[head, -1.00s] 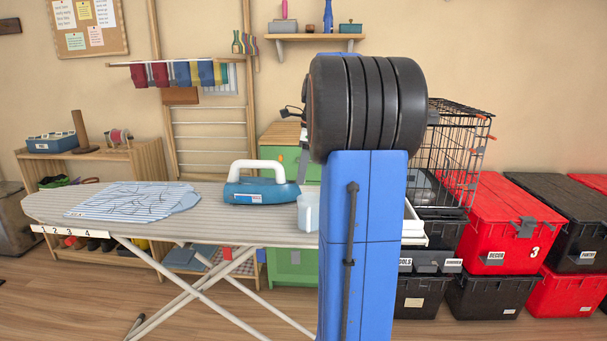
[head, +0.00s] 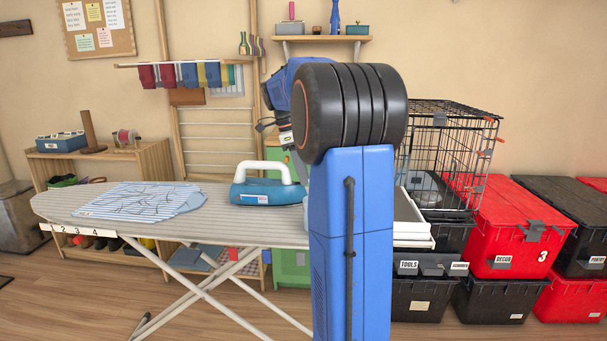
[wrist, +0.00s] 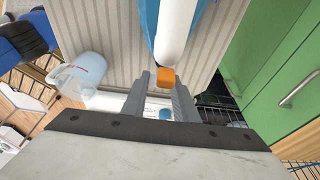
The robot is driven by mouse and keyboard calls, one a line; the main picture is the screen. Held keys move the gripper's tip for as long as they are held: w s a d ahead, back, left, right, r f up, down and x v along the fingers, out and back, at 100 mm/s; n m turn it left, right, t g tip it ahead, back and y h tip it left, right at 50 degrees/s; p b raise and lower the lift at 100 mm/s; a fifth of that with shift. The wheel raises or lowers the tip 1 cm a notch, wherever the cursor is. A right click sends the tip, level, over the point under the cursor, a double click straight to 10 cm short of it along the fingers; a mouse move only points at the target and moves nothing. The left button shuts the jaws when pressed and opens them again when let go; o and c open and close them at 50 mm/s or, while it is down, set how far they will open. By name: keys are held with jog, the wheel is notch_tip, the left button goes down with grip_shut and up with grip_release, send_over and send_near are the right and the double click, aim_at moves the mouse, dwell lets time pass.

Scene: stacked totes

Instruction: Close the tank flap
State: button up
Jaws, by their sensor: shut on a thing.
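The blue iron (head: 267,190) with a white handle stands on the grey striped ironing board (head: 130,225) in the head view. In the wrist view, part of the iron (wrist: 176,40) is at the top middle, with a small orange flap (wrist: 166,77) at its near end. My gripper (wrist: 161,84) is at this end, its two grey fingers on either side of the orange flap and shut on it. How the flap sits against the tank opening is hard to tell. My gripper is hidden behind my arm in the head view.
A clear jug (wrist: 82,75) stands left of my gripper in the wrist view. A green cabinet (wrist: 275,80) with a handle is close on the right. Black and red totes (head: 500,225) and a wire crate (head: 450,150) stand right of my arm.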

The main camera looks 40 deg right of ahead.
jog(key=o, duration=0.8)
jog(key=shift+r, duration=0.1)
jog(key=v, duration=1.7)
jog(key=shift+w+a, duration=0.1)
